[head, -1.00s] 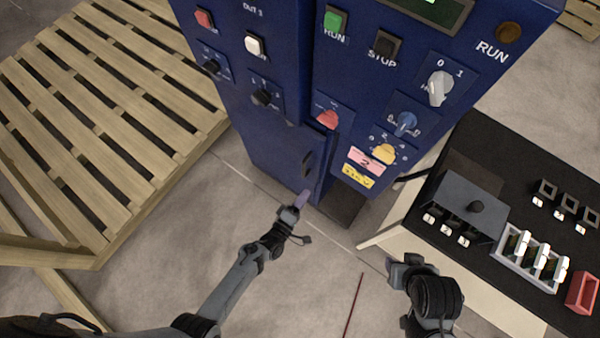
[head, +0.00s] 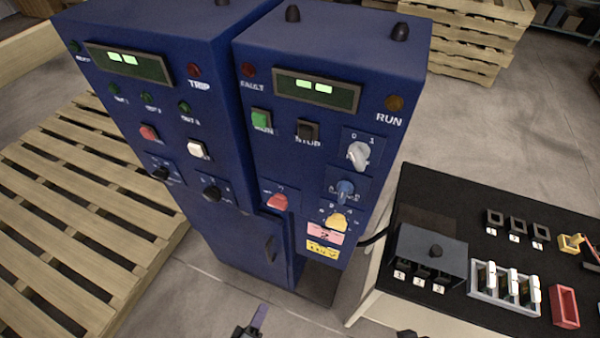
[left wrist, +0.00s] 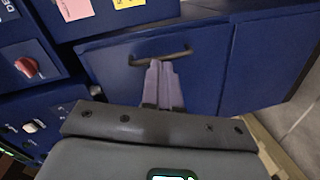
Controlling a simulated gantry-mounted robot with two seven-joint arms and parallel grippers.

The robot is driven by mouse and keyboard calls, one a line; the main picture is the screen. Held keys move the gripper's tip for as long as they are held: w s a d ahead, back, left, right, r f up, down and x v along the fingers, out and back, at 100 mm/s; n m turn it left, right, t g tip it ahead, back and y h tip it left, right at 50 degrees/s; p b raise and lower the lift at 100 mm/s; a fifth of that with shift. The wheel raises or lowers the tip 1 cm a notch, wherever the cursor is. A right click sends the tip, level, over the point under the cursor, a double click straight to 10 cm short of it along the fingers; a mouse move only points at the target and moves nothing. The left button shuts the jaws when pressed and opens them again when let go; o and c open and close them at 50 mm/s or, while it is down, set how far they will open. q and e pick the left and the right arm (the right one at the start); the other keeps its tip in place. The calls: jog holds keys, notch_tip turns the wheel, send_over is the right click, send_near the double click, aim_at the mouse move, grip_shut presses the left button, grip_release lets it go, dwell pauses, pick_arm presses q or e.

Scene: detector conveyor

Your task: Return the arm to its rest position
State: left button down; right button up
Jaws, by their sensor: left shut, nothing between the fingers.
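My left gripper (head: 259,318) shows at the bottom edge of the head view, in front of the blue cabinet, with only its tip and a little of the wrist in frame. In the left wrist view its pale purple fingers (left wrist: 164,85) are shut together with nothing between them. They point at the blue cabinet door (left wrist: 200,70). The dark door handle (left wrist: 160,57) lies just past the fingertips in that view; I cannot tell whether they touch. Of my right arm only a small dark bit shows at the bottom edge; its fingers are hidden.
Two blue cabinets (head: 330,45) with buttons and knobs stand ahead. A black-topped table (head: 440,210) at right carries a grey box (head: 428,252), a white rack (head: 478,296) and a red bin (head: 565,306). Wooden pallets (head: 75,210) lie at left. Floor between is clear.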

pick_arm(q)
jog(key=s+a+r+m+g+y, duration=0.3)
jog(key=a+r+m+g, duration=0.15)
jog(key=r, duration=0.45)
jog(key=s+a+r+m+g+y, duration=0.25)
jog(key=a+r+m, duration=0.2)
jog(key=r, duration=0.45)
jog(key=s+a+m+g, duration=0.1)
jog(key=s+m+g, duration=0.2)
jog(key=s+g, duration=0.15)
notch_tip(320, 180, up, 32)
jog(key=p, duration=3.2)
jog(key=shift+s+f, duration=0.1)
jog(key=shift+f, duration=0.05)
